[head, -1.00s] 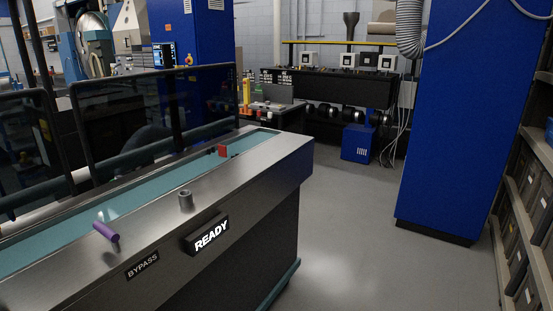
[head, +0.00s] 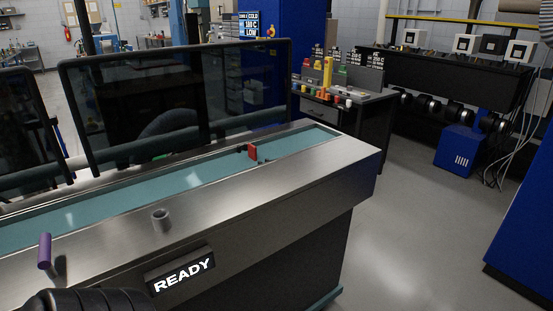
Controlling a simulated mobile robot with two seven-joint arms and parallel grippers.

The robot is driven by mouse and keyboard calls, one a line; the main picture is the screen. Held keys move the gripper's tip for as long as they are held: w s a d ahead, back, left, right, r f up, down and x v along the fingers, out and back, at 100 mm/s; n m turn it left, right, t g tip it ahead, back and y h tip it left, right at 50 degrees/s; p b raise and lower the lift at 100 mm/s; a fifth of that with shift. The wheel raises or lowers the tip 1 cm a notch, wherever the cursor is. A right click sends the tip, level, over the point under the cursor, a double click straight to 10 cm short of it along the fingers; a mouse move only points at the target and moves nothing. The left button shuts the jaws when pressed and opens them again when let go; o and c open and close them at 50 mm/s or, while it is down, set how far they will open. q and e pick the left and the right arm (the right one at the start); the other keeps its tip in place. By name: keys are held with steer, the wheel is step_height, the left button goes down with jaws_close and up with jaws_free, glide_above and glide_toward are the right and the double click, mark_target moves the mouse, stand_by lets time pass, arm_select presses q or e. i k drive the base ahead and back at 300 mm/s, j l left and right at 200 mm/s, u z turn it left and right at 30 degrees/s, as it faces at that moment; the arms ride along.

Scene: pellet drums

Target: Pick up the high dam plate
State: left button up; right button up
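I cannot make out which thing is the high dam plate. A small red block (head: 252,152) stands upright in the teal channel (head: 205,178) of the steel-topped machine (head: 230,192). A black side table (head: 345,120) behind it carries small coloured pieces (head: 328,92) and upright labelled signs (head: 375,61), too small to tell apart. A dark ribbed part, probably of my own arm, shows at the bottom left. Neither of my grippers can be seen.
A purple handle (head: 45,250) and a short grey post (head: 161,220) stick up from the machine top. Dark glass guards (head: 180,100) stand behind the channel. A blue cabinet (head: 525,250) is at the right edge. The grey floor (head: 410,235) between is clear.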

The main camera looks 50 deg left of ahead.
mark_target(251, 150)
steer(key=i, duration=1.4)
steer(key=i+u, duration=0.35)
steer(key=i+l+u, duration=0.3)
steer(key=i, duration=0.2)
steer(key=u, duration=1.55)
